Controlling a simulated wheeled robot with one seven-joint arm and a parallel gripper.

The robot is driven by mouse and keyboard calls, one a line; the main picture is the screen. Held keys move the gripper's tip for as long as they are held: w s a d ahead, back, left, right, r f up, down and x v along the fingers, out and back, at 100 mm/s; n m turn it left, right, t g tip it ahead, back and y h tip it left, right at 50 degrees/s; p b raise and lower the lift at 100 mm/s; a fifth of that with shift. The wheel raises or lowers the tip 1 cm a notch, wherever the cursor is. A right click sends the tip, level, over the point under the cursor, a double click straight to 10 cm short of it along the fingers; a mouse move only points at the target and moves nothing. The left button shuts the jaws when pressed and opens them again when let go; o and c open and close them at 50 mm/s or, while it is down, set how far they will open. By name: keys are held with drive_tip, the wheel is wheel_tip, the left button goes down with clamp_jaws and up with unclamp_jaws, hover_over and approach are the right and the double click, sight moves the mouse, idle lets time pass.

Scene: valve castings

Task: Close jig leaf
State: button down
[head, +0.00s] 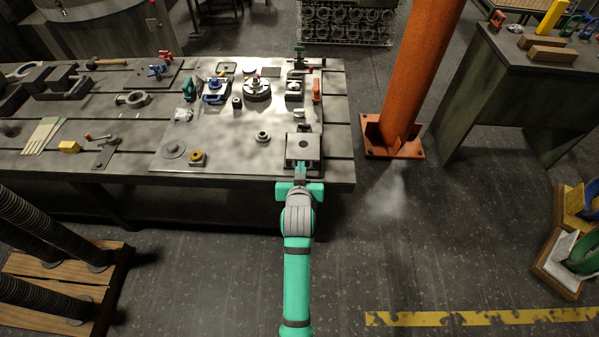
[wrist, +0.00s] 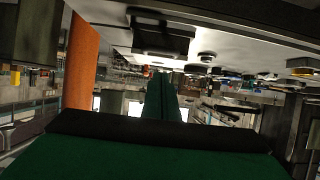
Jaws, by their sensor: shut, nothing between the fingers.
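A grey square plate with a dark round hole, which looks like the jig leaf (head: 295,155), sits at the front right of the steel work plate. It appears roughly level, and its hinge is not clear. In the wrist view, which looks upside down, a dark block (wrist: 160,38) at the top appears to be this jig. My gripper (head: 301,167) is shut and empty at the table's front edge, its fingers pointing at the jig's near side. The shut fingers also show in the wrist view (wrist: 161,82). I cannot tell whether they touch the jig.
The work plate (head: 215,148) carries a small flanged part (head: 262,136), a round casting (head: 257,88), a blue casting (head: 214,91) and a clamp with an orange handle (head: 316,90). An orange column (head: 412,75) stands right of the table. Floor between them is clear.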

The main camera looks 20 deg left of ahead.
drive_tip(key=s+d, duration=0.2)
drive_tip(key=s, duration=0.7)
drive_tip(key=shift+d+r, duration=0.2)
drive_tip(key=shift+d, duration=0.05)
drive_tip(key=s+d+f+t+h, duration=0.1)
drive_tip(key=s+d+f, duration=0.2)
drive_tip(key=s+d, duration=0.35)
drive_tip(key=s+d+f, duration=0.2)
drive_tip(key=s+d, duration=0.2)
drive_tip(key=s, duration=0.6)
drive_tip(key=s+d+r+m+h, duration=0.1)
drive_tip(key=s+r, duration=0.2)
drive_tip(key=s, duration=0.6)
drive_tip(key=s+d+r+m+t+h, duration=0.1)
drive_tip(key=s+r, duration=0.2)
drive_tip(key=s, duration=0.5)
drive_tip(key=shift+s+m+t, duration=0.3)
drive_tip(key=shift+s+m, duration=0.05)
drive_tip(key=shift+m, duration=0.05)
